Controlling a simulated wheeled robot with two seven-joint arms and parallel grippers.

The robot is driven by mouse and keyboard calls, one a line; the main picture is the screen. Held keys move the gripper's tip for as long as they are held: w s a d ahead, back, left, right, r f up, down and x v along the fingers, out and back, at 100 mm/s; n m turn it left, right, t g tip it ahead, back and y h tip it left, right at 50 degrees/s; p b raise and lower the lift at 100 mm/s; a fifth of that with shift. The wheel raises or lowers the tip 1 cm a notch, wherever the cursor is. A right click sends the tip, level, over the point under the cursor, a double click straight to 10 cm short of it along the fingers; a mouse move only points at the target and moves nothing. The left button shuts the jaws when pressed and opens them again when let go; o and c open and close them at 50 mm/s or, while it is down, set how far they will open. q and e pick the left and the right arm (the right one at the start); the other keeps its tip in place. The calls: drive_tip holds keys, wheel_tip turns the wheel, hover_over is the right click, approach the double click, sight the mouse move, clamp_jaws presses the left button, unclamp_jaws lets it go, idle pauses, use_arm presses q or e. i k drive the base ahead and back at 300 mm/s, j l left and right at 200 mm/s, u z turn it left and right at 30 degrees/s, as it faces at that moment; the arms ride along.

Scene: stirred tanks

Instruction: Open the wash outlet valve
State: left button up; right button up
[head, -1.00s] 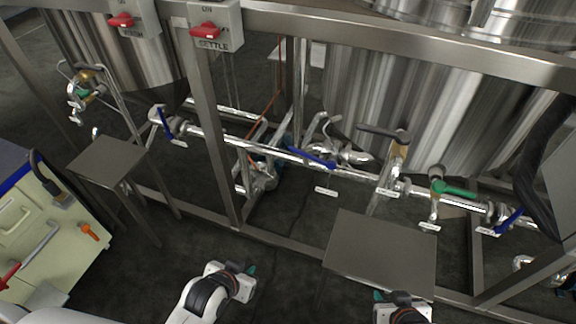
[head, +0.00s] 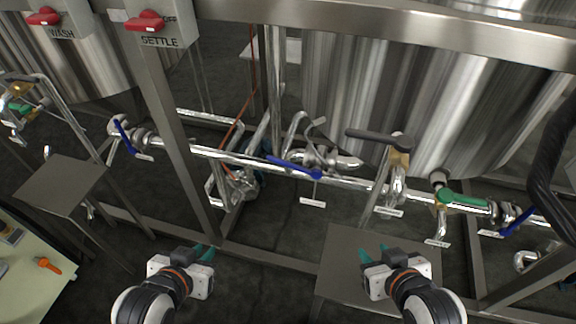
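Several lever valves show on the pipework, and their small white tags are too small to read, so I cannot tell which is the wash outlet valve. A blue-handled valve (head: 124,138) sits on the pipe at left, below the tank by the WASH switch (head: 45,16). A green-handled valve (head: 20,109) is at the far left edge. Another blue handle (head: 293,166) lies along the middle of the pipe. My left gripper (head: 203,253) is open and empty in front of the frame, apart from every valve. My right gripper (head: 374,254) is open and empty over the right metal plate.
A SETTLE switch (head: 150,21) hangs on the frame. At right are a black lever (head: 378,137), a green handle (head: 465,200) and a blue handle (head: 518,222). Metal plates (head: 58,186) (head: 340,262) and a frame post (head: 180,130) stand before the pipes.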

sight(124, 135)
drive_tip(key=i+j+u, duration=0.15)
drive_tip(key=j, duration=0.3)
drive_tip(key=i+j+u, duration=0.1)
drive_tip(key=j, duration=0.35)
drive_tip(key=i+j+u, duration=0.15)
drive_tip(key=i+j, duration=0.15)
drive_tip(key=i+j+u, duration=0.1)
drive_tip(key=j, duration=0.45)
drive_tip(key=i, duration=0.1)
